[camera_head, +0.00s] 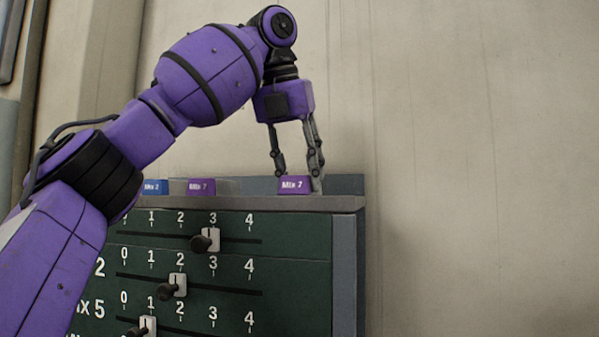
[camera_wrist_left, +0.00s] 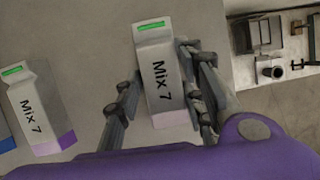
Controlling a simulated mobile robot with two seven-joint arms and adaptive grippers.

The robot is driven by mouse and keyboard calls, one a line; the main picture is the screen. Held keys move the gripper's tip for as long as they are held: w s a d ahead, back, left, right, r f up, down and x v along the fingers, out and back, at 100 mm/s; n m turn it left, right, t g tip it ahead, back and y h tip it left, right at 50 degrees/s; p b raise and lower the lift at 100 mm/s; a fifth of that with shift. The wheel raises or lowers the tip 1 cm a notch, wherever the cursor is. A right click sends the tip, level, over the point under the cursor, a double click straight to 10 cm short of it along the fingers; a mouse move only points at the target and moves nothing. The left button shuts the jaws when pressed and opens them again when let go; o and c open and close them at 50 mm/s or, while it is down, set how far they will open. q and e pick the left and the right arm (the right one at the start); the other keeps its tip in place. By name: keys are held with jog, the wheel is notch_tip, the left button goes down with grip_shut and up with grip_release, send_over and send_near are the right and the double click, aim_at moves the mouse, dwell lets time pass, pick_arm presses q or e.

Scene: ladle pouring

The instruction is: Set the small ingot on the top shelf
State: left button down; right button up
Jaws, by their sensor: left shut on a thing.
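A small ingot (camera_head: 296,186) with a purple end marked "Mix 7" is at the right end of the cabinet's top shelf (camera_head: 335,203). In the left wrist view this ingot (camera_wrist_left: 160,75) is a grey bar with a green mark at its far end. My left gripper (camera_head: 298,170) points down over it and is shut on it, one finger on each side. The gripper (camera_wrist_left: 153,85) also shows in the left wrist view. The ingot appears to be at the shelf surface; I cannot tell whether it bears on it. My right gripper is out of view.
Another purple "Mix 7" ingot (camera_head: 201,187) and a blue "Mix 2" ingot (camera_head: 154,187) stand to the left on the top shelf. A gap separates them from the held ingot. Below is a dark green panel (camera_head: 290,265) with slider knobs. A low ledge (camera_head: 345,184) runs behind the shelf.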

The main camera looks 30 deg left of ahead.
pick_arm(q)
jog(key=shift+d, duration=0.15)
jog(key=c, duration=1.2)
grip_release()
jog(key=shift+f, duration=0.15)
jog(key=shift+o, duration=0.2)
jog(key=v, duration=1.2)
